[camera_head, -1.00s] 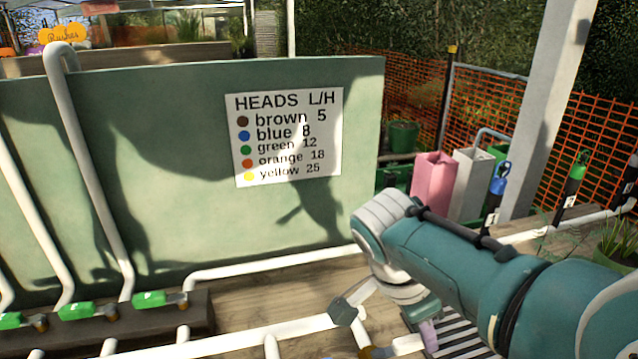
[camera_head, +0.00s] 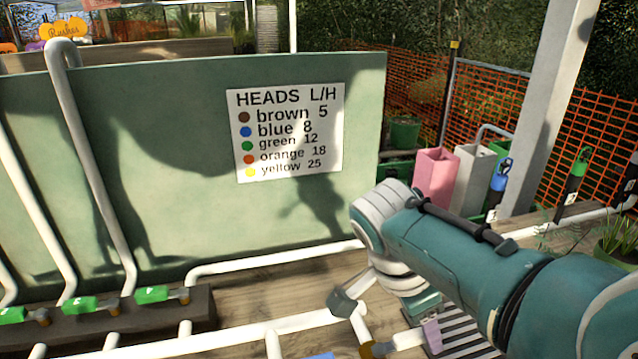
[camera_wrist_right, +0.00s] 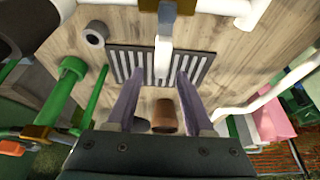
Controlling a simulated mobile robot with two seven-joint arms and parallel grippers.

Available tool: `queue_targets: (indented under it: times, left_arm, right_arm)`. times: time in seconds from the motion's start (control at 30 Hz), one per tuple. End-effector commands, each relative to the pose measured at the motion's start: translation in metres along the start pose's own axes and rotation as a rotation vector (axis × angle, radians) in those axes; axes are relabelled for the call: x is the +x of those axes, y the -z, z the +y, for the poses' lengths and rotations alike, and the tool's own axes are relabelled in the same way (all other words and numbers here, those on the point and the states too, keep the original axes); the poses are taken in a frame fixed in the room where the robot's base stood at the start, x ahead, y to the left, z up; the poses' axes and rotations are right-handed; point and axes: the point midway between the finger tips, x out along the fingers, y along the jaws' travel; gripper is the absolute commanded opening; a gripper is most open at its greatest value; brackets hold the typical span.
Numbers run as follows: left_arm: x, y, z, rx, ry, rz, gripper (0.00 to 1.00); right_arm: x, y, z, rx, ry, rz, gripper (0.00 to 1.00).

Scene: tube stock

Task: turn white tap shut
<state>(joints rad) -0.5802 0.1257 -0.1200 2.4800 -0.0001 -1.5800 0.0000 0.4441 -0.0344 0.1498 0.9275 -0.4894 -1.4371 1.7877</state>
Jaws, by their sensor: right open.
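The white tap lever (camera_wrist_right: 164,48) shows in the right wrist view as a pale bar extending from a brown fitting (camera_wrist_right: 167,8) at the top, above a dark slatted drain grate. My right gripper (camera_wrist_right: 158,82) is open, with its two purple-grey fingers either side of the lever's line. My left gripper is not in view.
Green-handled taps (camera_head: 152,294) line a dark beam at left. White pipes (camera_head: 270,262) run over the boards below a green panel (camera_head: 150,170). A brown cup-like object (camera_wrist_right: 165,116) lies between my fingers' bases in view. Pink (camera_head: 435,178) and grey bins stand behind.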

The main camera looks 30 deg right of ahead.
Motion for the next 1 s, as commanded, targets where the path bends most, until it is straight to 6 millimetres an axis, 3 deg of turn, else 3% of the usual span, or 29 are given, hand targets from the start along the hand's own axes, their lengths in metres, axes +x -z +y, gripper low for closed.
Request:
queue_targets:
  times: [0.2,0.43,0.6,1.0]
  left_arm:
    - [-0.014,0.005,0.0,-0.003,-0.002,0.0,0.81]
    - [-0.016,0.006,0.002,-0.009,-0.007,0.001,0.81]
    - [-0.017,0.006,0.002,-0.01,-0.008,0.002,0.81]
    - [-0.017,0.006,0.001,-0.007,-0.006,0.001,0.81]
  right_arm:
    - [-0.045,0.0,0.0,0.001,0.003,-0.004,0.53]
    - [-0.082,0.0,0.0,0.001,0.002,-0.001,0.53]
    - [-0.092,0.0,0.001,0.0,-0.001,-0.001,0.53]
    - [-0.092,0.0,0.0,0.001,-0.001,0.0,0.53]
